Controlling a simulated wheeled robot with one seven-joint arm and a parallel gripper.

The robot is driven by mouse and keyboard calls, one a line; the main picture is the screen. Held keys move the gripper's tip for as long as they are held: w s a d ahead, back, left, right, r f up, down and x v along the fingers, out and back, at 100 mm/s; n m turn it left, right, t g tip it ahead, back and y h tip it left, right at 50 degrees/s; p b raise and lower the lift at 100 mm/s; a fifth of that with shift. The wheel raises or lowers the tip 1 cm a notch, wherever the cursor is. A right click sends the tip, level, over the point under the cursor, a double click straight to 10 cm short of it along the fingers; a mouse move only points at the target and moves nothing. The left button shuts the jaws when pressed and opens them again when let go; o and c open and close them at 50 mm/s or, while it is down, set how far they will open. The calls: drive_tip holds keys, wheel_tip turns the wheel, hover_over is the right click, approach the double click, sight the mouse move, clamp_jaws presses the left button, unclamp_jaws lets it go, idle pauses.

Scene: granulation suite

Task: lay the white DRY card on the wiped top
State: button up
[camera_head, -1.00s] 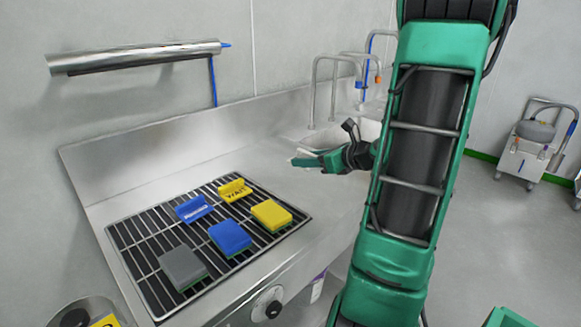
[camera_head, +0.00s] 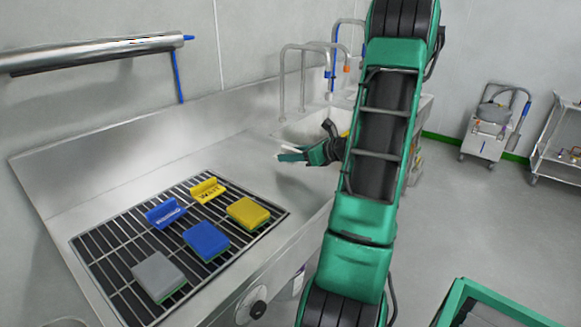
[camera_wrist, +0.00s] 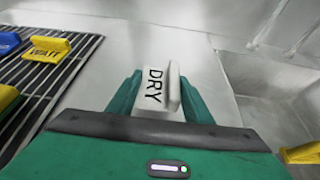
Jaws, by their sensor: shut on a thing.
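The white DRY card (camera_wrist: 155,88) is between the fingers of my gripper (camera_wrist: 158,95) in the wrist view, its black lettering facing up toward the camera. My gripper is shut on it. In the head view my gripper (camera_head: 290,153) is over the bare steel top (camera_head: 240,160), right of the rack and near the sink. The card is small and hard to make out there. The wrist view shows bare steel top (camera_wrist: 190,50) beyond the card. I cannot tell whether the card touches the top.
A sink basin (camera_wrist: 285,95) with taps lies right of my gripper. A steel backsplash (camera_head: 130,150) stands behind.

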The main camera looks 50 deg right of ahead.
sight(294, 171)
drive_tip(key=shift+w+d+f, duration=0.1)
drive_tip(key=shift+d+f, duration=0.25)
drive_tip(key=shift+d, duration=0.1)
drive_tip(key=shift+f, duration=1.95)
drive_tip(key=o, duration=1)
drive_tip(key=v, duration=1.2)
